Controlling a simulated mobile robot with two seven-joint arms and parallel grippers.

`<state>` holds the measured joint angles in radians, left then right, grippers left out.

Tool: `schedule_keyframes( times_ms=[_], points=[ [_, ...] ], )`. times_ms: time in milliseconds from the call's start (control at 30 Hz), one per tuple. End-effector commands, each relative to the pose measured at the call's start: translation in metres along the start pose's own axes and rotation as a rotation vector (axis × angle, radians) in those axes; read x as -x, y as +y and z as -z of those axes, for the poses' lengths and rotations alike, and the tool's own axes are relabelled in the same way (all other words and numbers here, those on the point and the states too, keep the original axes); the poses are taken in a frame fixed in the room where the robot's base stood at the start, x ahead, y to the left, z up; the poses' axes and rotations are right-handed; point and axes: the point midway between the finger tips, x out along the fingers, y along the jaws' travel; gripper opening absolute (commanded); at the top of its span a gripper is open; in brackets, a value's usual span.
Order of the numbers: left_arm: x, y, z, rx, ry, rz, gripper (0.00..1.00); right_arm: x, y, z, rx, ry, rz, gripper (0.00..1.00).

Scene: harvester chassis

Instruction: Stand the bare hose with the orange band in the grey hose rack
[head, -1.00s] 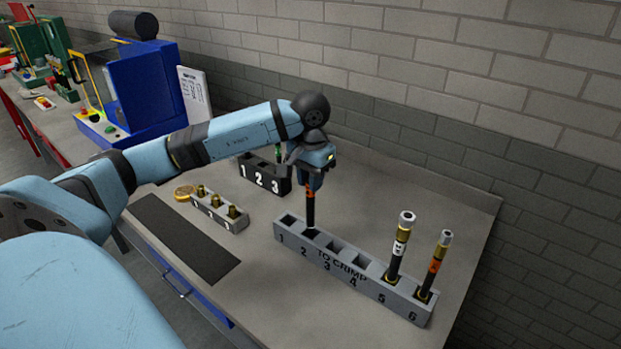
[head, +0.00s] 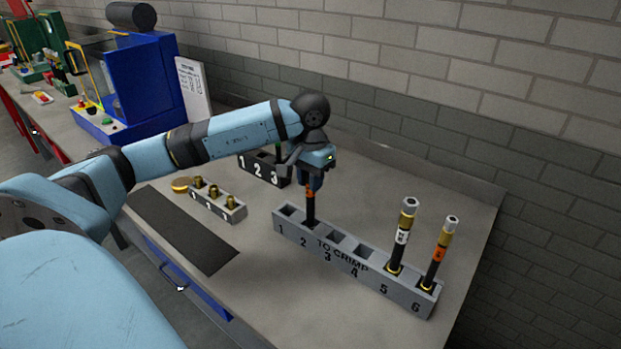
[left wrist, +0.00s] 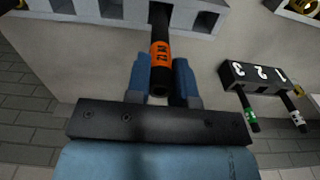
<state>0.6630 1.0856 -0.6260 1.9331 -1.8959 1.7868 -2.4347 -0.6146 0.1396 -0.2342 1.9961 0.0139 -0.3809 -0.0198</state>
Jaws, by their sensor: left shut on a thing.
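The bare black hose with the orange band (head: 310,207) stands upright with its lower end in slot 2 of the grey hose rack (head: 330,262), marked "TO CRIMP". My left gripper (head: 312,186) is shut on the hose near its top, above the rack. In the left wrist view the orange band (left wrist: 161,54) lies between the two blue fingers (left wrist: 160,82). The hose's bottom is hidden inside the slot, so I cannot tell whether it touches the floor of it. My right gripper is not in view.
Slots 5 and 6 hold a fitted hose with a white band (head: 402,236) and a fitted hose with an orange band (head: 439,252). Slots 1, 3 and 4 look empty. A black rack numbered 1 to 3 (head: 262,171) and a grey fittings block (head: 232,212) stand to the left.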

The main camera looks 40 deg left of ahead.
Motion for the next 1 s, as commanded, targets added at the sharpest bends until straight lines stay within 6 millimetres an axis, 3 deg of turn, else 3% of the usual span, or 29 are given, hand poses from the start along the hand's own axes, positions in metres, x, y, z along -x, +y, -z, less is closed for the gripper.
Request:
schedule_keyframes(
  times_ms=[433,733,767,867,1000],
  points=[
    [-0.017,0.0,0.0,0.0,0.0,0.001,0.0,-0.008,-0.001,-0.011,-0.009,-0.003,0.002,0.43],
    [-0.018,0.0,0.0,0.0,0.0,0.001,0.0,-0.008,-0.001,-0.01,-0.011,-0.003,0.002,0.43],
    [-0.018,0.0,0.0,0.0,0.0,0.0,0.29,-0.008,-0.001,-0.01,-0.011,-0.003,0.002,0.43],
    [-0.018,0.0,0.0,0.0,0.0,0.0,0.52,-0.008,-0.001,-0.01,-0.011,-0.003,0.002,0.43],
    [-0.018,0.0,0.0,0.0,0.0,0.0,0.52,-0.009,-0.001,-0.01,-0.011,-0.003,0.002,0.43]
  ],
)
